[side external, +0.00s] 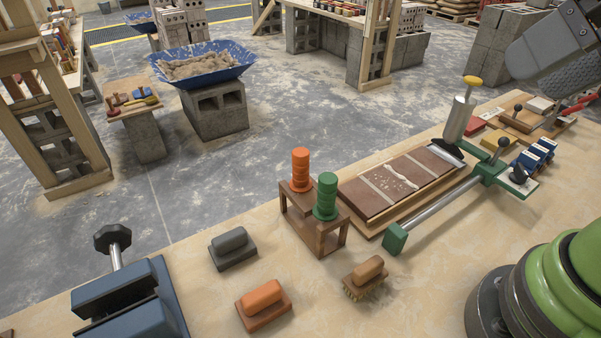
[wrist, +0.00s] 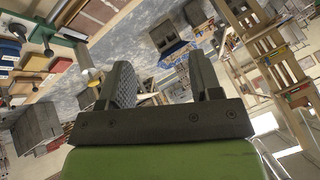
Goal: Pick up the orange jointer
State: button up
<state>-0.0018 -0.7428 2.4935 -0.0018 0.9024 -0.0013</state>
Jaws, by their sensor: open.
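The orange jointer (side external: 300,168) stands upright in a small brown wooden stand (side external: 313,216) in the side view; only its ribbed orange handle shows clearly, and its lower part is hidden in the stand. A matching green handle (side external: 326,196) stands beside it in the same stand. My gripper (wrist: 160,65) is open, with nothing between its two dark fingers in the wrist view. In the side view a grey, partly textured part of my arm end shows at the upper right, well away from the stand. I cannot make out the orange jointer in the wrist view.
An orange-handled float (side external: 264,303), a grey float (side external: 232,247) and a brush (side external: 366,276) lie on the bench near the stand. A brown tiled board (side external: 402,184) and a green-ended clamp (side external: 396,238) lie to the right. A dark blue vise (side external: 130,303) is at the left.

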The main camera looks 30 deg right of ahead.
jog(key=w+a+r+n+g, duration=0.2)
jog(key=w, duration=0.5)
jog(key=n+g+h, duration=0.2)
jog(key=n+g, duration=0.3)
send_over(301, 169)
jog(key=d, duration=0.2)
jog(key=f, duration=1.1)
jog(key=shift+w+a+f, duration=0.1)
jog(key=shift+a+f, duration=0.15)
jog(key=shift+f, duration=0.1)
jog(key=f, duration=0.2)
jog(key=a+f, duration=0.1)
jog(key=f, duration=0.3)
jog(key=shift+w+a+f, duration=0.15)
jog(key=shift+w+f, duration=0.25)
jog(key=f, duration=0.5)
jog(key=shift+d+f, duration=0.25)
jog(key=shift+f, duration=0.15)
jog(key=c, duration=1)
